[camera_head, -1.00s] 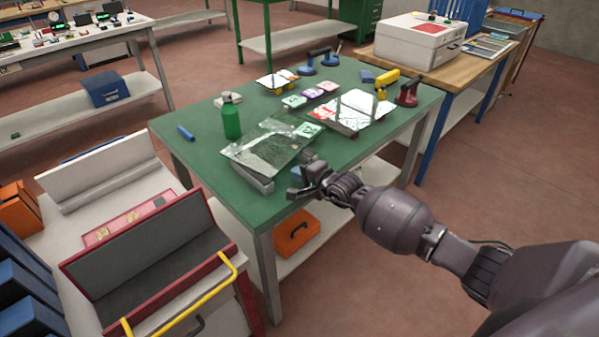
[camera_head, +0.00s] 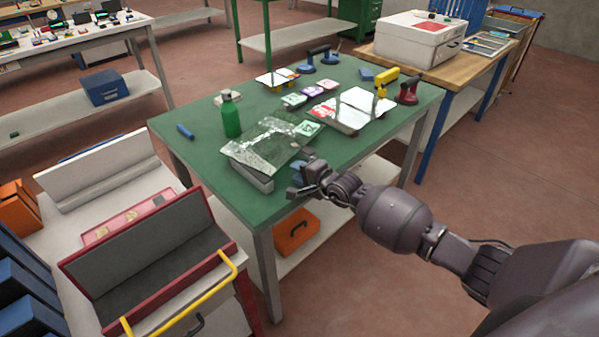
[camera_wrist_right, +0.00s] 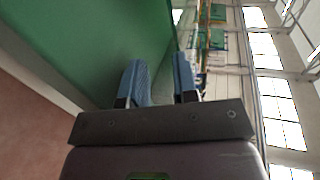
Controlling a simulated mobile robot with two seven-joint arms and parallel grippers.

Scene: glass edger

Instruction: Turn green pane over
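A clear, slightly greenish glass pane (camera_head: 262,146) lies near the front edge of the green-topped table (camera_head: 205,168). It appears to rest on a grey block (camera_head: 254,178) whose end shows under its near edge. Glare covers part of the pane. My right gripper (camera_head: 300,175) is just off the table's front edge, to the right of the pane and apart from it. In the right wrist view its two blue fingers (camera_wrist_right: 162,82) stand apart with nothing between them. The pane cannot be made out in that view. My left gripper is not in view.
A green bottle (camera_head: 231,118) stands behind the pane. Small coloured tiles (camera_head: 294,100), mirror-like panes (camera_head: 357,106) and a red suction lifter (camera_head: 407,92) occupy the right and back. A blue marker-like object (camera_head: 185,131) lies at left. The table's front left is clear.

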